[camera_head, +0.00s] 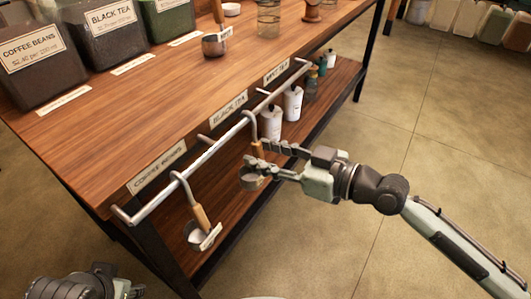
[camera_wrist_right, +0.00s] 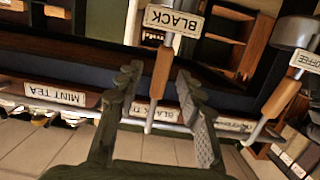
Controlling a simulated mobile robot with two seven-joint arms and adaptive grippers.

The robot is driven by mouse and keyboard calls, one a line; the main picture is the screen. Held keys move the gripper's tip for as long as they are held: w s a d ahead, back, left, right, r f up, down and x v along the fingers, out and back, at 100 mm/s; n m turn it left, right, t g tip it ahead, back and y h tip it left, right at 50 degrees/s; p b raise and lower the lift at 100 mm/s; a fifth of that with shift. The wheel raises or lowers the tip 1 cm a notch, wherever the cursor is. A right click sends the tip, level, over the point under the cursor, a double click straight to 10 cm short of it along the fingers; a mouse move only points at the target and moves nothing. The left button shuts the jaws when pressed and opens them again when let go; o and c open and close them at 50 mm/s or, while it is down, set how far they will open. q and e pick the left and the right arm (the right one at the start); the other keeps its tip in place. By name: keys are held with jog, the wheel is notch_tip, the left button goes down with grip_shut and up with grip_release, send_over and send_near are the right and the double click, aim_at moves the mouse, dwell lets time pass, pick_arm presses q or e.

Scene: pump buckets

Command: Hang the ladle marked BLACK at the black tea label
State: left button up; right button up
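The ladle marked BLACK, with a wooden handle (camera_head: 257,149), has its hook at the rail (camera_head: 213,148) just right of the BLACK TEA label (camera_head: 228,107). In the right wrist view its BLACK tag (camera_wrist_right: 174,21) and handle (camera_wrist_right: 161,77) show. My right gripper (camera_head: 268,158) has its fingers on either side of the handle; in the wrist view (camera_wrist_right: 160,78) gaps show, so it looks open. Whether the hook bears on the rail I cannot tell. My left gripper (camera_head: 116,281) is partly in view at the bottom left; its fingers are unclear.
A coffee ladle (camera_head: 199,215) hangs at the COFFEE BEANS label (camera_head: 157,166). The MINT TEA label (camera_head: 277,72) is farther along the table edge. Another ladle (camera_head: 215,44) stands on the tabletop (camera_head: 150,105). White bottles (camera_head: 271,122) stand on the lower shelf.

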jog(key=shift+v, duration=6)
jog(key=w+d+f+m+h+p, duration=0.2)
jog(key=f+h, duration=0.2)
jog(key=f, duration=0.3)
jog(key=w+d+f+m+h+p, duration=0.1)
jog(key=w+d+f+h, duration=0.15)
jog(key=f, duration=0.55)
pick_arm(q)
notch_tip(320, 180, down, 10)
jog(key=w+g+p, duration=0.1)
jog(key=shift+w+h, duration=0.3)
pick_arm(e)
jog(key=s+d+f+m+g+h, duration=0.6)
jog(key=s+d+f, duration=0.4)
jog(key=s+f, duration=0.4)
jog(key=shift+s+d+g+h, duration=0.3)
jog(key=shift+s+h, duration=0.15)
jog(key=shift+h, duration=0.3)
